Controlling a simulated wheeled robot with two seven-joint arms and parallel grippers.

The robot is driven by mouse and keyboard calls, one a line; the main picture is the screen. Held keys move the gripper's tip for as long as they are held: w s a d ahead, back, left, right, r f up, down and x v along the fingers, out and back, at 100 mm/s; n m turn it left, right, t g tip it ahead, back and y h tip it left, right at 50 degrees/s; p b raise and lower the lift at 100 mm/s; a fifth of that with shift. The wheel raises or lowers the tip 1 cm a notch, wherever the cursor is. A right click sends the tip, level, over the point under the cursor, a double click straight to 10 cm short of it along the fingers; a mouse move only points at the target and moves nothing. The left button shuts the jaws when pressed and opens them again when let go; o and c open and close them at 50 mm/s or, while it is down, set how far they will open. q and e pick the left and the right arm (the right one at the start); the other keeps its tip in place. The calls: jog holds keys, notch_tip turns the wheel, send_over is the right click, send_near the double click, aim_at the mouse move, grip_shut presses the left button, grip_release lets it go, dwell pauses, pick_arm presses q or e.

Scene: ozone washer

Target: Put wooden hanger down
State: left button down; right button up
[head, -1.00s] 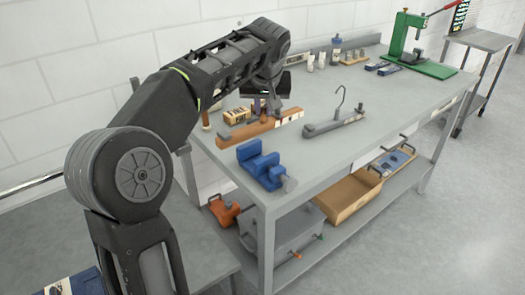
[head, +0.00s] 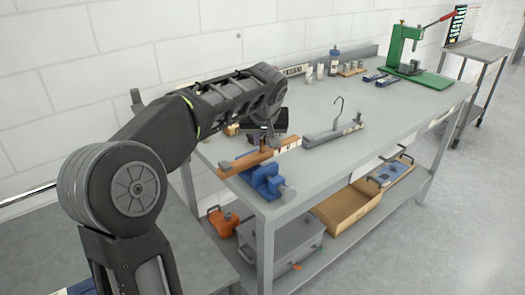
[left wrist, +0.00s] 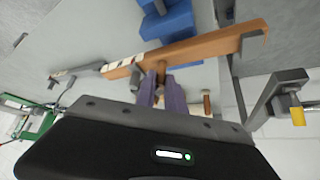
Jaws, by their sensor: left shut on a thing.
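My left gripper (head: 264,143) is shut on the wooden hanger (head: 242,164), gripping it near its middle. The hanger is a brown bar with a pale, marked end to the right. I cannot tell whether the hanger touches the vise or bench. My right gripper is not in view.
A grey hanger with a hook (head: 330,134) lies on the bench (head: 370,120) to the right. Bottles (head: 333,62) and small blocks stand at the back, with a green press (head: 403,57) at the far end. The bench middle is mostly clear.

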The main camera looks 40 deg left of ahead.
aim_at(262, 150)
pick_arm(q)
jog(key=shift+f, duration=1.85)
jog(key=shift+f, duration=0.15)
jog(key=c, duration=1.4)
grip_release()
jog(key=shift+r, duration=0.25)
jog(key=v, duration=1.2)
jog(key=shift+b, duration=0.4)
